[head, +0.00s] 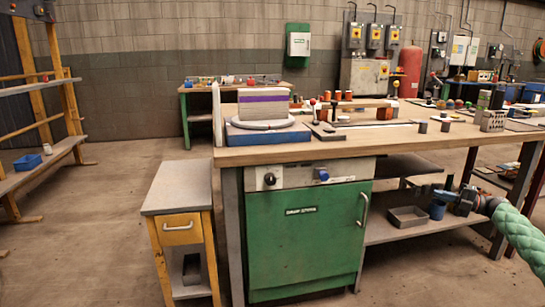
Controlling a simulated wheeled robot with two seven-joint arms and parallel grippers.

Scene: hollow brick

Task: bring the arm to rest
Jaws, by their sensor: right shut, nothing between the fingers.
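My right gripper (424,191) is at the lower right, its arm in a green ribbed sleeve coming in from the right edge. It is shut and holds nothing. It shows in front of the workbench's lower shelf, below the level of the top. My left gripper is out of view. A pale block with a purple band (263,103) sits on a round light plate over a blue base (268,134), at the left end of the bench top.
The wooden workbench (300,149) has a green cabinet (305,240) below. Its top holds small cylinders, a grater (493,121) and other items.

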